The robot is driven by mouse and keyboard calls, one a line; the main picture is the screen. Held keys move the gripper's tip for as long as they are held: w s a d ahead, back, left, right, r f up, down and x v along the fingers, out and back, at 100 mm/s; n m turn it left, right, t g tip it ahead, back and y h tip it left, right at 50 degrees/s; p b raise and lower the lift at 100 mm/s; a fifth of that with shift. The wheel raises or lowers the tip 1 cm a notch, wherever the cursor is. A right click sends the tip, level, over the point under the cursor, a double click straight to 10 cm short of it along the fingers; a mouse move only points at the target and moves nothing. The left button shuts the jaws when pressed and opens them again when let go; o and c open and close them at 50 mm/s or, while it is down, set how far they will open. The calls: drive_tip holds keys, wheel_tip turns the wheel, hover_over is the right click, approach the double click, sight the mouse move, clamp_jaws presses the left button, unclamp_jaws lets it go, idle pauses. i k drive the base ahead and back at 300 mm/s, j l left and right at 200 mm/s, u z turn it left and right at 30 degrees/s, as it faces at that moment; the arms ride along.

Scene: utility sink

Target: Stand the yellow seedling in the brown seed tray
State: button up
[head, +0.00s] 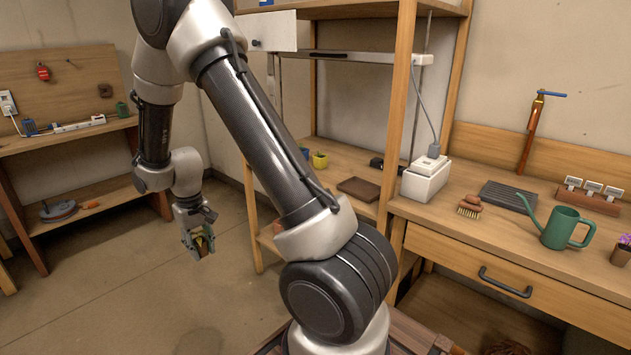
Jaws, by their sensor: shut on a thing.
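My gripper (202,252) hangs low over the open floor, left of the shelving, fingers pointing down. It is shut on a small yellowish thing (204,243), which looks like the yellow seedling; the fingers hide much of it. A flat brown tray (358,189), which looks like the brown seed tray, lies on the wooden shelf to the right, well apart from my gripper. It looks empty. A small yellow pot (320,160) with something green in it stands on the same shelf, behind and left of the tray.
A dark pot (305,153) stands beside the yellow pot. The shelf post (398,125) and white box (426,180) are right of the tray. The bench holds a brush (470,206), black ribbed tray (508,197) and green watering can (562,228). Floor around my gripper is clear.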

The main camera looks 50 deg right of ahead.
sight(362, 191)
drive_tip(key=i+l+u, duration=0.15)
drive_tip(key=i+u, duration=0.25)
drive_tip(key=i, duration=0.45)
drive_tip(key=i+z, duration=0.25)
drive_tip(key=i+j+z, duration=0.15)
drive_tip(key=z, duration=0.15)
drive_tip(key=i+j+z, duration=0.15)
drive_tip(key=z, duration=1.4)
drive_tip(key=i+l+z, duration=0.15)
drive_tip(key=z, duration=0.15)
drive_tip(key=i+l+z, duration=0.15)
drive_tip(key=z, duration=0.15)
drive_tip(key=l, duration=0.1)
